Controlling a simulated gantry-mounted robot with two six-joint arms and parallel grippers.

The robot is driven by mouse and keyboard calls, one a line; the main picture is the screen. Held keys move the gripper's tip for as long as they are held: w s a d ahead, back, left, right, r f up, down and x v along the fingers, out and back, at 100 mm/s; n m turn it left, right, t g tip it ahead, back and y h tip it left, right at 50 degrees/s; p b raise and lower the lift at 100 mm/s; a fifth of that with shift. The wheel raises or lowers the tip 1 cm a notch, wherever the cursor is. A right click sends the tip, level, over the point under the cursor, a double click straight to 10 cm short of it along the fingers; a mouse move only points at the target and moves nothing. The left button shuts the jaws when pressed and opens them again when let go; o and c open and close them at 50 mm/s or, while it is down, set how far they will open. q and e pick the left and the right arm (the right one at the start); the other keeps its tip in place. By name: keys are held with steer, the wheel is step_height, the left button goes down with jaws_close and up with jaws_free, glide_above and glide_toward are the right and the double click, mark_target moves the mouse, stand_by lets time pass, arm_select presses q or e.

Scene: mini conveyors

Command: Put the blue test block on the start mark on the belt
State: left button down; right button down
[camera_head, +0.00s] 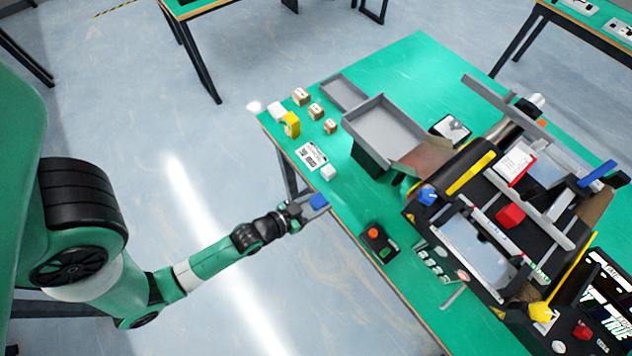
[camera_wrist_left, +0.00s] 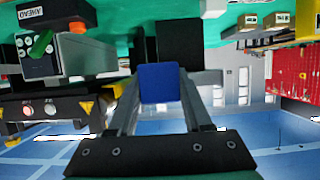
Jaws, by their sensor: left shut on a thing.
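My left gripper (camera_head: 314,203) is shut on the blue test block (camera_head: 319,200) and holds it near the table's left edge, left of the conveyor. In the left wrist view the blue block (camera_wrist_left: 159,83) sits between the two fingers of the gripper (camera_wrist_left: 165,76). The conveyor (camera_head: 474,252) stands at the right of the table, well apart from the block. I cannot make out the start mark on its belt. My right gripper is not in view.
A control box (camera_head: 378,243) with orange and green buttons lies between gripper and conveyor. A grey bin (camera_head: 382,122), small cartons (camera_head: 316,110) and a yellow block (camera_head: 291,124) stand farther back. Some green table (camera_head: 345,188) is clear.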

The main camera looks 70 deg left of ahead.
arm_select(q)
steer(key=shift+w+d, duration=0.1)
steer(key=shift+d, duration=0.1)
steer(key=w+d+r+m+h, duration=0.4)
steer(key=w+d+r, duration=0.3)
steer(key=d+r, duration=0.4)
step_height(320, 180, up, 14)
steer(key=s+p, duration=0.2)
steer(key=p, duration=1.9)
steer(key=shift+a+r+t, duration=0.2)
steer(key=shift+a+t, duration=0.2)
steer(key=shift+f+h, duration=0.1)
steer(key=shift+h, duration=0.2)
